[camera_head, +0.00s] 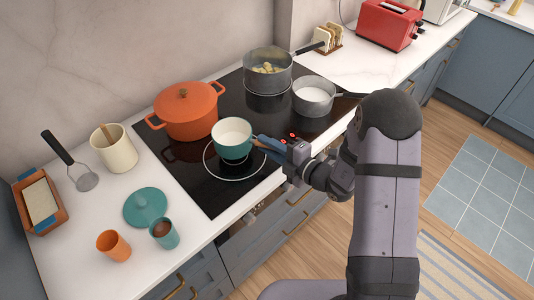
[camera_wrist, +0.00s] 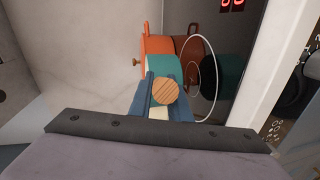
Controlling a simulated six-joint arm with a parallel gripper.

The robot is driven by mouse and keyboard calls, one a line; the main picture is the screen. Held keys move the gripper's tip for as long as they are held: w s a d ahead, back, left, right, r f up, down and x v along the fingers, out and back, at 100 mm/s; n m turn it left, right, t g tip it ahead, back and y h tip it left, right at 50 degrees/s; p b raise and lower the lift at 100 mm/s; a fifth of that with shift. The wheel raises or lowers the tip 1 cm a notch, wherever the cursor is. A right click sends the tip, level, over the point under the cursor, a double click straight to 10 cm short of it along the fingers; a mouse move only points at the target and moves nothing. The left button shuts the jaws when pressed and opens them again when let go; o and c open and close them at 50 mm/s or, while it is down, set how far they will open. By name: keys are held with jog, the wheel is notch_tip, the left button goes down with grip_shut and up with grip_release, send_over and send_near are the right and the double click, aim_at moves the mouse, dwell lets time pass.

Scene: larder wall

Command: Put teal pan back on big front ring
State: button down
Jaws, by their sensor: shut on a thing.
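The teal pan (camera_head: 232,138), with a pale inside and a wooden handle, is over the far part of the large white front ring (camera_head: 207,168) on the black hob. The ring's near and left arc shows beyond the pan, so the pan looks off-centre. I cannot tell whether its base touches the glass. My gripper (camera_head: 262,143) is shut on the pan's handle from the right. In the wrist view the round wooden handle end (camera_wrist: 166,90) sits between my blue fingers, with the teal pan side (camera_wrist: 163,66) beyond and the ring (camera_wrist: 214,85) beside it.
An orange lidded pot (camera_head: 188,115) stands close behind-left of the pan. A grey pot with food (camera_head: 268,80) and a grey saucepan with white contents (camera_head: 314,98) stand at the hob's back and right.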

jog(key=shift+f+p, duration=0.35)
jog(key=shift+f, duration=1.7)
jog(key=shift+f, duration=0.15)
jog(key=c, duration=1.7)
grip_release()
jog(key=shift+o, duration=0.2)
